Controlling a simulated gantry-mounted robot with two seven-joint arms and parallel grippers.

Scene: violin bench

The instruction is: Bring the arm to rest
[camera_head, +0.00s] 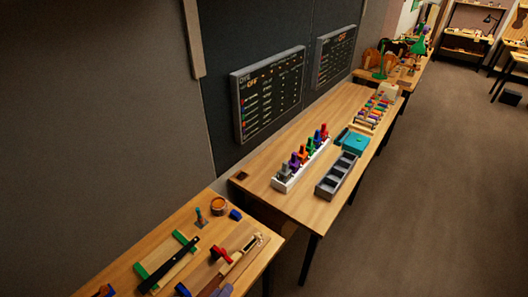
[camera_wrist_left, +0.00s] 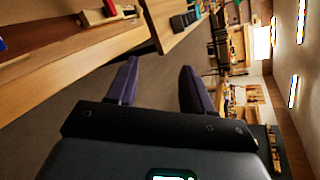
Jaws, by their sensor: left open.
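My left gripper (camera_wrist_left: 160,68) shows in the left wrist view, its two dark purple fingers spread wide apart with nothing between them. Beyond the fingertips is open floor, and the wooden bench edge (camera_wrist_left: 85,62) runs along the left of that view. The gripper is clear of the benches there.
The near bench (camera_head: 115,272) carries a black bar on green supports (camera_head: 168,262) and several tools. The middle bench (camera_head: 300,212) holds a white rack (camera_head: 286,184), a grey compartment tray (camera_head: 336,175) and a teal box (camera_head: 355,144). The floor (camera_head: 420,220) at right is free.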

